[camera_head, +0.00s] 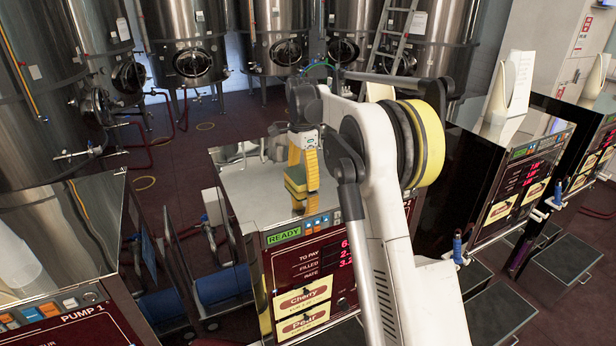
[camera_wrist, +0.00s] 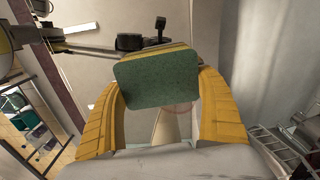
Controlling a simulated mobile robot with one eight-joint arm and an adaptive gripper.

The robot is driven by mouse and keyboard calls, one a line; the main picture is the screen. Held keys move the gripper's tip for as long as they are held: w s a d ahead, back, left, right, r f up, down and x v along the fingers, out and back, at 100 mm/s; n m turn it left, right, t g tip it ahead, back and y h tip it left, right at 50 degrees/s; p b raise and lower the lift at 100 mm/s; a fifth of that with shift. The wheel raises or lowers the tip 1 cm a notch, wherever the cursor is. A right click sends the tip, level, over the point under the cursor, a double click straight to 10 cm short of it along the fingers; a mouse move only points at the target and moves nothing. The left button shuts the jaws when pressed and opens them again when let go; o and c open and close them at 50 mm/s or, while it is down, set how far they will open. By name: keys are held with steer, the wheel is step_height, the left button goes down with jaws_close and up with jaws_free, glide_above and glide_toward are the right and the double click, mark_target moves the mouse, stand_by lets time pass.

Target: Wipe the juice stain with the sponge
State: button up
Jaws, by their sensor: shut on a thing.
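My gripper (camera_head: 305,180) has yellow fingers and is shut on a sponge (camera_head: 295,184) with a green face and a yellow body. It holds the sponge over the shiny metal top (camera_head: 245,186) of the middle pump. In the wrist view the sponge (camera_wrist: 157,78) sits between both fingers, green face toward the camera. A faint reddish ring (camera_wrist: 184,108), which looks like the juice stain, shows just below the sponge's lower right edge, partly hidden. The head view does not clearly show the stain. I cannot tell whether the sponge touches the top.
The middle pump's front has a READY display (camera_head: 284,236) and Cherry and Pear labels. Large steel tanks (camera_head: 190,40) line the back.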

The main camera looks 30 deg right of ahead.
mark_target(325, 172)
steer(key=shift+w+r+p, duration=0.15)
steer(key=shift+w+p, duration=0.15)
steer(key=shift+w, duration=0.4)
steer(key=shift+w+d, duration=0.15)
steer(key=shift+w, duration=0.15)
steer(key=shift+s+d, duration=0.1)
steer(key=shift+d, duration=1.8)
steer(key=shift+d+p, duration=0.35)
steer(key=shift+d, duration=1.75)
steer(key=shift+f, duration=0.25)
steer(key=shift+s+a+f+b, duration=0.15)
steer(key=shift+a+b, duration=0.5)
steer(key=shift+a, duration=1)
steer(key=shift+c, duration=0.4)
steer(key=shift+a, duration=2.55)
